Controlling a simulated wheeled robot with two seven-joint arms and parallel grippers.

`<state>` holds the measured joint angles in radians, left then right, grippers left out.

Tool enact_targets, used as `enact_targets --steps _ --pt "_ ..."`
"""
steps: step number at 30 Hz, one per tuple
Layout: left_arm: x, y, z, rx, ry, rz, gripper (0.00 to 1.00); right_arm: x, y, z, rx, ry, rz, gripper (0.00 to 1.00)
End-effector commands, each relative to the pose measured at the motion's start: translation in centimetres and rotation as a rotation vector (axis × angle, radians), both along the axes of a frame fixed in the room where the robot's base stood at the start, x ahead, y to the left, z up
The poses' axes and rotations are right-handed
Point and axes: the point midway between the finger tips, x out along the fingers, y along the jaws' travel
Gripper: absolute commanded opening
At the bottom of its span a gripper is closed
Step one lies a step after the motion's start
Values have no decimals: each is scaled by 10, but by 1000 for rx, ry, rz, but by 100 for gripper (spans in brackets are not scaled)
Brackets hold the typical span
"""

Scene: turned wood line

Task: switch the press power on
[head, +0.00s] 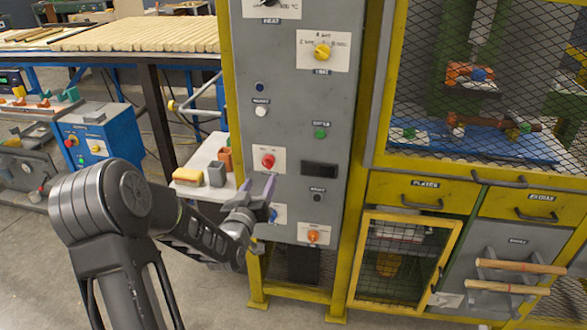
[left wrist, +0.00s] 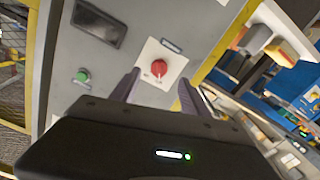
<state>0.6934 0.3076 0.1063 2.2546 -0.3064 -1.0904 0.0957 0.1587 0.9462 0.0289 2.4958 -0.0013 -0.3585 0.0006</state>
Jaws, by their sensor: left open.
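The press control panel (head: 290,90) is a tall grey cabinet with a yellow frame, in the middle of the head view. A red rotary knob (head: 268,161) sits on a white plate on it. In the left wrist view the same red knob (left wrist: 159,67) appears between my fingers, beyond their tips. My left gripper (head: 258,188) is open and empty, in front of the panel and just below the knob in the head view. I cannot tell if it touches the panel. The knob's label is too small to read surely. My right gripper is not in view.
A green button (head: 320,133), a dark display (head: 319,170), an orange knob (head: 313,236) and a yellow knob (head: 322,52) are on the same panel. A small shelf (head: 190,190) with blocks stands left of it. A mesh press cage (head: 480,90) is at right.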

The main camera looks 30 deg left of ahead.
Motion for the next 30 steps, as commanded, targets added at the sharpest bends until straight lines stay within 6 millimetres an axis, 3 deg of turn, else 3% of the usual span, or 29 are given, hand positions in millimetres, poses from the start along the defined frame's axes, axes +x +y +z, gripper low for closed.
enact_targets --steps 17,30 --pt "7 3 7 1 -30 3 54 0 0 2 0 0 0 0" --pt "65 22 7 0 -28 2 54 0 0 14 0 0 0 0"
